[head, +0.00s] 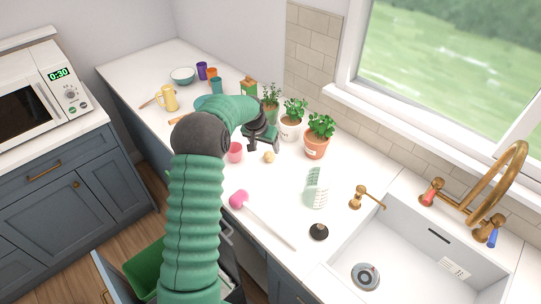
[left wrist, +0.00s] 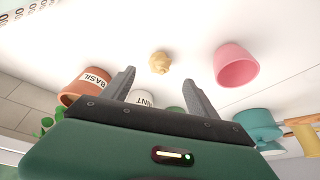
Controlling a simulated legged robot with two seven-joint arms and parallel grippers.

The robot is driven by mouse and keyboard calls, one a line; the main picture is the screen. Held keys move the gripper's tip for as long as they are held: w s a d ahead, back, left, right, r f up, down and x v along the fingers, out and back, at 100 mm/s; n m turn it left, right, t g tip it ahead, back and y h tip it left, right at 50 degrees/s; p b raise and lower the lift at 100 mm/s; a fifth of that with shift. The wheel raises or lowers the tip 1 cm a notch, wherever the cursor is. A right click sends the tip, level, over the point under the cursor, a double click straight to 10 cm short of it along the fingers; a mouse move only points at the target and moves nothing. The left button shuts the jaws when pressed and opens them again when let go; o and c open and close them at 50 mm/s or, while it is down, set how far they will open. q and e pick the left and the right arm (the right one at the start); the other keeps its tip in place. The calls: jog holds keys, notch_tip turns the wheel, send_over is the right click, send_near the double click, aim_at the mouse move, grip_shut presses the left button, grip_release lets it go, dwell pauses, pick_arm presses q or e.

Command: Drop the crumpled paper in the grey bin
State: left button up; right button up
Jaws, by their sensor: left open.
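The crumpled paper (head: 269,157) is a small beige ball on the white counter, between a pink cup and the potted herbs. It also shows in the left wrist view (left wrist: 159,62), beyond the fingertips and roughly centred between them, apart from both. My left gripper (head: 263,143) is open and empty, above the counter just behind the paper in the head view. A dark grey shape (head: 231,272) shows low beside my left arm, by the green bin; it may be the grey bin, mostly hidden by my arm. My right gripper is not in view.
A pink cup (head: 235,152) and potted herbs (head: 317,137) stand close to the paper. A pink-headed utensil (head: 239,200), white rack (head: 316,187) and black stopper (head: 318,232) lie nearer the sink (head: 408,262). A green bin (head: 145,268) stands low at left.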

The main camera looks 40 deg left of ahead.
aim_at(268, 153)
pick_arm(q)
jog(key=p+x, duration=0.1)
jog(key=x, duration=0.6)
jog(key=shift+d+f+p, duration=0.15)
jog(key=shift+f+p, duration=0.1)
jog(key=shift+p, duration=0.05)
jog(key=shift+w+f, duration=0.1)
jog(key=shift+f, duration=0.15)
jog(key=c, duration=0.5)
grip_shut()
jog(key=shift+r, duration=0.15)
